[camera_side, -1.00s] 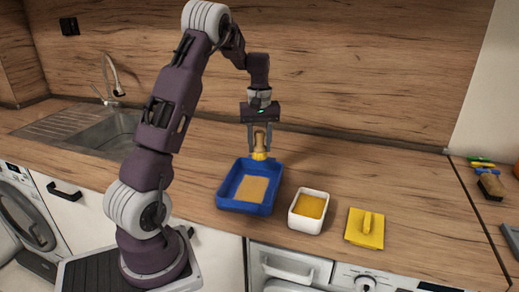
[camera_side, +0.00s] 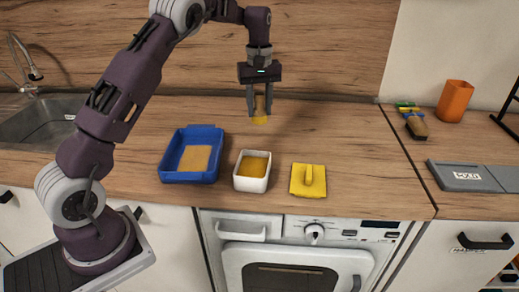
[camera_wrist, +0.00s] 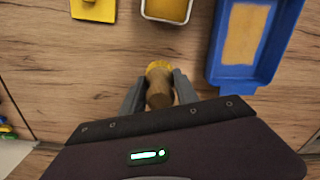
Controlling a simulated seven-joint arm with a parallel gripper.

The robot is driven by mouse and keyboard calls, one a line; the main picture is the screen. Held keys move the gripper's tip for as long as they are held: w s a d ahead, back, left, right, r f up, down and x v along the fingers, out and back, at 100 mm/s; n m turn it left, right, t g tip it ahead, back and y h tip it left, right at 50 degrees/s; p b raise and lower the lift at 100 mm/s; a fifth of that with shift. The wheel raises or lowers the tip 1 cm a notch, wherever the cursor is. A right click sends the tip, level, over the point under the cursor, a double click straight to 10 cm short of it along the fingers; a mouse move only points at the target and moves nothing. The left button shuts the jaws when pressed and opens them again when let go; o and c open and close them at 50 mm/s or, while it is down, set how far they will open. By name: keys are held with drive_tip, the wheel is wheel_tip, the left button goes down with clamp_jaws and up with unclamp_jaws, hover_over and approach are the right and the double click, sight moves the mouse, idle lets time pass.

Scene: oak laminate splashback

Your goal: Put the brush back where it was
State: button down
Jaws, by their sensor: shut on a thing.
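The brush (camera_side: 260,118) has a tan handle and a yellow end pointing down. My gripper (camera_side: 260,108) is shut on its handle, and the brush hangs about upright over the counter, behind the white tub and right of the blue tray. Whether its tip touches the counter I cannot tell. In the wrist view the brush (camera_wrist: 158,88) sits between my two fingers. The blue tray (camera_side: 188,177) has a tan patch on its floor. The white tub (camera_side: 250,185) holds something yellow.
A yellow square float with a handle (camera_side: 308,180) lies right of the tub. Farther right, past a counter seam, are an orange cup (camera_side: 455,101), a dark-bristled brush (camera_side: 416,127) and a grey flat case (camera_side: 465,177). The wooden counter around my gripper is clear.

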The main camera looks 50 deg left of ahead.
drive_tip(key=f, duration=0.6)
drive_tip(key=d+f, duration=0.1)
drive_tip(key=f, duration=0.3)
drive_tip(key=shift+w, duration=0.25)
drive_tip(key=shift+f, duration=0.15)
drive_tip(key=c, duration=0.9)
unclamp_jaws()
